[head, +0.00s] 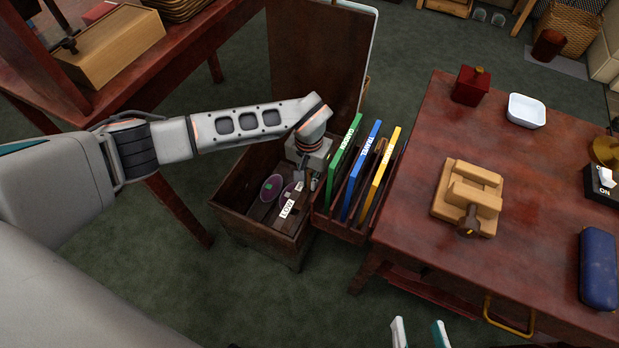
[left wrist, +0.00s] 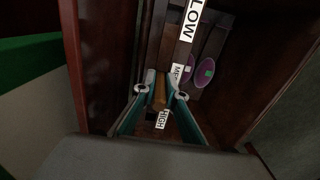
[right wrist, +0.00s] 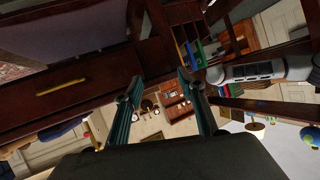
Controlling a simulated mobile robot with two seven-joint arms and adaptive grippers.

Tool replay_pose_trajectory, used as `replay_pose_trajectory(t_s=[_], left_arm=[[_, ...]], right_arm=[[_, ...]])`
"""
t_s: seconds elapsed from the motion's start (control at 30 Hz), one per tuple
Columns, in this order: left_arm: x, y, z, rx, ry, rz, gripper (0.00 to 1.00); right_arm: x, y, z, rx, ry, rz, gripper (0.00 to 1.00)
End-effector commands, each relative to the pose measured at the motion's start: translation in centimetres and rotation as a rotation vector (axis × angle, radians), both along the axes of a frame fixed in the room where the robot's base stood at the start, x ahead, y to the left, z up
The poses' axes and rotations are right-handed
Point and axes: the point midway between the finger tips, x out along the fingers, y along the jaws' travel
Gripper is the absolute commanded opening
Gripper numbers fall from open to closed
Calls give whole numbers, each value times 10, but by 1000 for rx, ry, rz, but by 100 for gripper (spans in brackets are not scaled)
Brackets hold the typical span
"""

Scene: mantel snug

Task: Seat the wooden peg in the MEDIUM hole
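My left gripper (left wrist: 161,78) reaches down into an open wooden chest (head: 240,222). In the left wrist view its fingers close in on the sides of a narrow tan-brown piece, which looks like the wooden peg (left wrist: 160,92). Its lower end and any hole under it are hidden. White labels show inside the chest: LOW (left wrist: 191,20), a partly covered one reading ME (left wrist: 176,73), and HIGH (left wrist: 162,119). The peg lies between the ME and HIGH labels in the picture; I cannot tell whether it is in a hole. My right gripper (head: 420,335) is open and empty.
Purple discs (head: 271,188) lie in the chest. A rack with green, blue (head: 361,170) and yellow books stands against its right side. The red table (head: 420,250) at right holds a wooden block fixture (head: 470,190), white dish (head: 526,111) and blue case (head: 598,268).

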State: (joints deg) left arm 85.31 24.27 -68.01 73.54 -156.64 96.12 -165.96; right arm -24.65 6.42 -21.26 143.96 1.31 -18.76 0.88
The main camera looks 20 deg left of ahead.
Motion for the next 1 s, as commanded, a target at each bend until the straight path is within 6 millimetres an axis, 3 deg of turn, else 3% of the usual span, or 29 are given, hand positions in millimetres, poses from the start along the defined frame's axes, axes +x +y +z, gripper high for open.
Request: replay_pose_trajectory(t_s=[0.03, 0.07, 0.47, 0.77, 1.0], left_arm=[[0, 0, 0, 0, 0, 0, 22], [0, 0, 0, 0, 0, 0, 28], [0, 0, 4, -1, -1, 1, 28], [7, 1, 62, 2, -18, 0, 28], [4, 1, 106, 1, -12, 2, 28]], right_arm=[[0, 0, -1, 1, 3, -1, 40], [-1, 0, -1, 0, 2, -1, 40], [-1, -1, -1, -7, 3, 3, 40], [10, -19, 16, -124, -49, 28, 40], [-3, -28, -6, -181, -1, 42, 40]])
